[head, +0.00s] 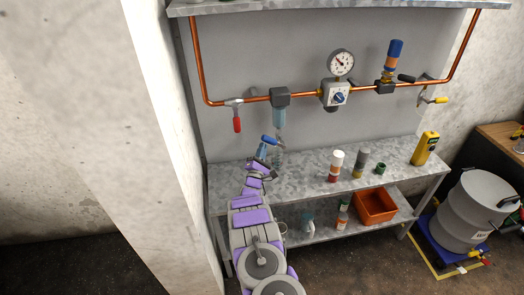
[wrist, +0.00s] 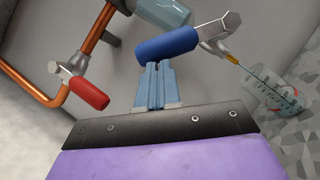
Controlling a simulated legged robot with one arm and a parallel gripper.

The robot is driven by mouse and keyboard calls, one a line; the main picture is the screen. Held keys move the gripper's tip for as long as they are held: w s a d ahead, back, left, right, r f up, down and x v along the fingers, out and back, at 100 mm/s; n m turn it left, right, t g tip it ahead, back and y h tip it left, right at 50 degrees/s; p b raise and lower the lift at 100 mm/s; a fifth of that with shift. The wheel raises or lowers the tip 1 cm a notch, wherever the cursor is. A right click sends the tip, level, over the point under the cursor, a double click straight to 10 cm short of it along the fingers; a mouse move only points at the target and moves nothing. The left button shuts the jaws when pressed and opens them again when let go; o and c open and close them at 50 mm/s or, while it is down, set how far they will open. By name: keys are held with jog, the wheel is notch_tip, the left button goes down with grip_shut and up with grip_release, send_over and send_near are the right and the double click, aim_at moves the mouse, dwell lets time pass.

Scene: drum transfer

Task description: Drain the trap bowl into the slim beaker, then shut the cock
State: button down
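The trap bowl (head: 279,118) is a clear cup under a grey block on the copper pipe; part of it shows in the wrist view (wrist: 163,11). The cock's blue handle (head: 268,139) is below it and lies across the wrist view (wrist: 166,44). A spout with a thin yellowish line points toward the slim beaker (wrist: 270,88); I cannot tell whether the line is tube or liquid. The clear, graduated beaker has a red mark and stands on the bench (head: 277,158). My gripper (wrist: 155,66) has its fingers together, tips at the handle's edge, not around it.
A red-handled valve (head: 237,121) is left of the bowl. A gauge (head: 341,62) and regulator are to the right. Bottles (head: 336,166) and a yellow device (head: 425,148) stand on the bench (head: 310,178). An orange bin (head: 375,206) is below. A concrete pillar (head: 172,140) is close on the left.

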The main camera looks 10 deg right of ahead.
jog(key=shift+d+r+p, duration=0.8)
jog(key=shift+d+r, duration=0.1)
jog(key=shift+r, duration=0.15)
jog(key=d+r+m+g+p, duration=0.4)
jog(key=m+g+p, duration=0.1)
jog(key=m+p, duration=0.2)
jog(key=shift+d+r+m, duration=0.25)
jog(key=shift+r+m, duration=0.15)
jog(key=shift+m, duration=0.3)
jog(key=shift+d, duration=0.1)
jog(key=shift+s+r+p, duration=0.1)
jog(key=shift+p, duration=0.2)
